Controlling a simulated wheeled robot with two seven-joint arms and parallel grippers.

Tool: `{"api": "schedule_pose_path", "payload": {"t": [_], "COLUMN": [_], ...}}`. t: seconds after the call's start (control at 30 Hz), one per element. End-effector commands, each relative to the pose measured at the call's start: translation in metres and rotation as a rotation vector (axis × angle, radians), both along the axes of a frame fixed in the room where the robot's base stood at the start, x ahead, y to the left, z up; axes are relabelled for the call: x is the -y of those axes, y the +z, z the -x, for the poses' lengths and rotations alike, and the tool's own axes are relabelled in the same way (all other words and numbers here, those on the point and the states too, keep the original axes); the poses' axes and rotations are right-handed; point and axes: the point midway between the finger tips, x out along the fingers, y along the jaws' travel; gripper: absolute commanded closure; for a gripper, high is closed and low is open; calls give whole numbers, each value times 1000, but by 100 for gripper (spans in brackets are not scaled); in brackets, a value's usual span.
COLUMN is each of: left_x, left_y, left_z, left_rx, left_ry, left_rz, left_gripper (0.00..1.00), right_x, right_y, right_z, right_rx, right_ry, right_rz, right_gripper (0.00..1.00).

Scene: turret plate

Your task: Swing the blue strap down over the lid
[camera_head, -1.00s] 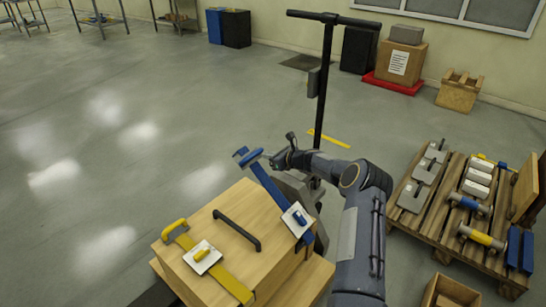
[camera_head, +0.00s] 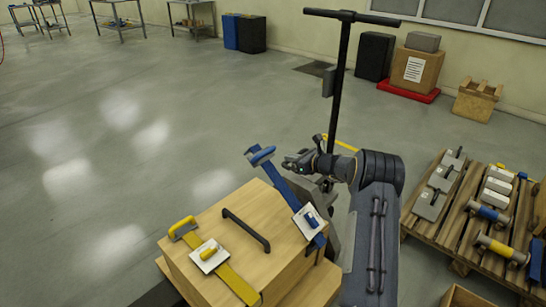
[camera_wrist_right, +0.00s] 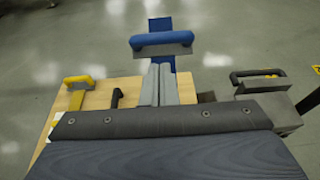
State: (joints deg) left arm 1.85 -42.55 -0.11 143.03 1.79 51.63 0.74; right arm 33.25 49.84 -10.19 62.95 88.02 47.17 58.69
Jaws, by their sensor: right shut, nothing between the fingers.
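The blue strap (camera_head: 285,185) stands tilted up from its white-plated hinge at the right end of the wooden box; its blue handle (camera_head: 262,156) is at the top. The lid (camera_head: 222,222) carries a black handle (camera_head: 246,230). My right gripper (camera_head: 287,163) is shut and empty, just right of the blue handle. In the right wrist view the shut fingers (camera_wrist_right: 159,68) point at the blue handle (camera_wrist_right: 162,40), with its bar just beyond their tips; I cannot tell whether they touch. My left gripper is out of view.
A yellow strap (camera_head: 240,286) with a yellow handle (camera_head: 183,226) lies over the lid's left part. A black T-handled post (camera_head: 340,90) stands behind my right arm. A pallet (camera_head: 465,230) with several parts is at right. The floor at left is clear.

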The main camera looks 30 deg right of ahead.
Motion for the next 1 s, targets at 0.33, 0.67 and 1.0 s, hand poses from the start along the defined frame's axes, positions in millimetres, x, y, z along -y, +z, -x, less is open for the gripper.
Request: {"api": "schedule_pose_path", "payload": {"t": [0.33,0.67,1.0], "left_x": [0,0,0], "left_y": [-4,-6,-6], "left_z": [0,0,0], "left_rx": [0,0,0], "left_ry": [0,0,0], "left_rz": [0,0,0], "left_gripper": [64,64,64], "right_x": [-20,-25,-25], "right_y": [-24,-31,-31], "right_z": [-67,-90,-90], "right_rx": [0,0,0], "right_ry": [3,0,0], "right_rz": [2,0,-1], "right_gripper": [100,100,100]}}
